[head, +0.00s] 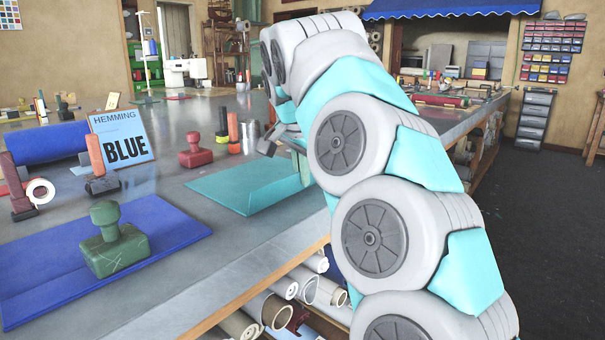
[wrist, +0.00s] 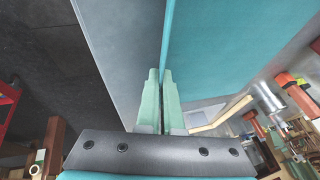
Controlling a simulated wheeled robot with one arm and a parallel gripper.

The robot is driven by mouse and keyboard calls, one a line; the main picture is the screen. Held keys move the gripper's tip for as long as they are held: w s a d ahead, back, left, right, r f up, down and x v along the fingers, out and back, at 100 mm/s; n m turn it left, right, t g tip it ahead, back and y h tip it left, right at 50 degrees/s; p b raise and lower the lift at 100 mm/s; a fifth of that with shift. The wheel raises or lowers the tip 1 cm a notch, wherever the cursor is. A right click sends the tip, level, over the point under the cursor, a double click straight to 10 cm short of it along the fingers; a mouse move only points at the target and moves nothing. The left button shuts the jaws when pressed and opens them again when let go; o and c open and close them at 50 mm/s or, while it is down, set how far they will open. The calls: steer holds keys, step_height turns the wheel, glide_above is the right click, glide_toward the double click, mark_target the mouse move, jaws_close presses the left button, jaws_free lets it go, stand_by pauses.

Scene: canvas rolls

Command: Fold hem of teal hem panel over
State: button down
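The teal hem panel (head: 232,184) lies on the grey table near its front edge. The strip along its right side is a lighter teal and looks raised. In the wrist view the panel (wrist: 235,60) fills the upper right, with a bright thin edge running down to my fingertips. My gripper (wrist: 160,75) has its two pale green fingers close together on that edge, and they appear shut on it. In the head view my gripper (head: 303,168) is at the panel's right end, mostly hidden behind my arm.
A blue panel (head: 165,222) with a green-handled weight (head: 112,240) lies front left. A red weight (head: 195,150), upright tools (head: 233,132) and a "HEMMING BLUE" sign (head: 120,137) stand behind. Canvas rolls (head: 270,308) fill the shelf below. Grey table (head: 215,270) is bare in front of the panel.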

stand_by(0.6)
steer(key=shift+w+d+r, duration=0.1)
steer(key=shift+w+d, duration=0.05)
steer(key=shift+w+g+h, duration=0.1)
steer(key=shift+g+h, duration=0.2)
steer(key=shift+a, duration=0.35)
steer(key=c, duration=1.1)
jaws_free()
